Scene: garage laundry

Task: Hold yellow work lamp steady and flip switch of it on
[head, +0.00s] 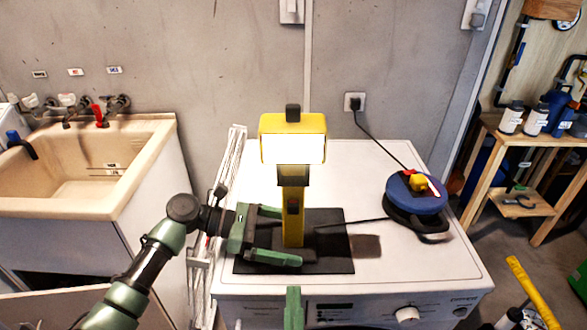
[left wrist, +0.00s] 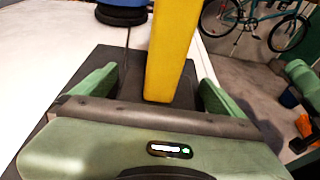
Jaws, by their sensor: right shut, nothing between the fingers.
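The yellow work lamp (head: 293,180) stands upright on a dark mat (head: 335,262) on the white machine top, its front panel (head: 293,149) bright white. A small dark switch (head: 293,207) shows on its post. My left gripper (head: 290,236) is open, reaching in from the left low on the post. In the left wrist view the yellow post (left wrist: 172,50) stands between the spread fingers, with gaps on both sides. My right gripper (head: 293,296) is shut and empty at the machine's front edge, below the lamp; most of it is hidden or out of frame.
A blue cable reel (head: 415,195) sits at right on the machine (head: 375,165), with a cord to the wall socket (head: 355,102) and another toward the lamp. A folded white rack (head: 228,180) stands at the machine's left, beside the sink (head: 85,190).

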